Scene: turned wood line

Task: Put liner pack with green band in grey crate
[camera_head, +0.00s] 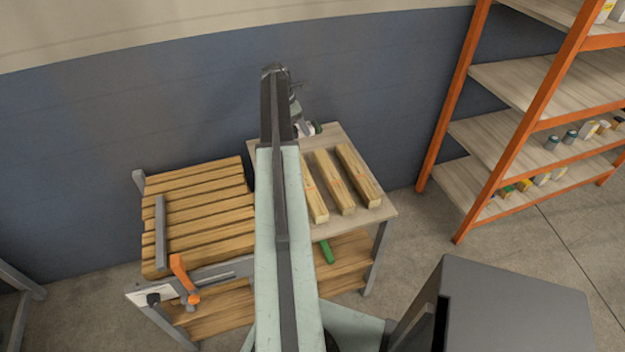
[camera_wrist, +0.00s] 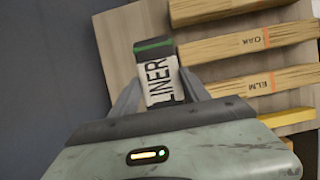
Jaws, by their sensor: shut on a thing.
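The liner pack (camera_wrist: 158,75) shows in the wrist view, white with black LINER lettering, dark ends and a green band near its far end. My gripper (camera_wrist: 161,88) is shut on it, one finger at each side. Behind it is the pale tabletop; I cannot tell whether the pack touches it. In the head view my gripper (camera_head: 302,122) is at the table's back left corner, partly hidden by my arm, with a small piece of the pack (camera_head: 316,128) showing. I cannot make out a grey crate in either view.
The pale table (camera_head: 376,212) bears several wooden blanks, some marked OAK and ELM in the wrist view. A slatted wooden bench (camera_head: 205,205) with an orange clamp (camera_head: 184,272) stands left. An orange-framed shelf (camera_head: 459,115) stands right. A blue wall is close behind.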

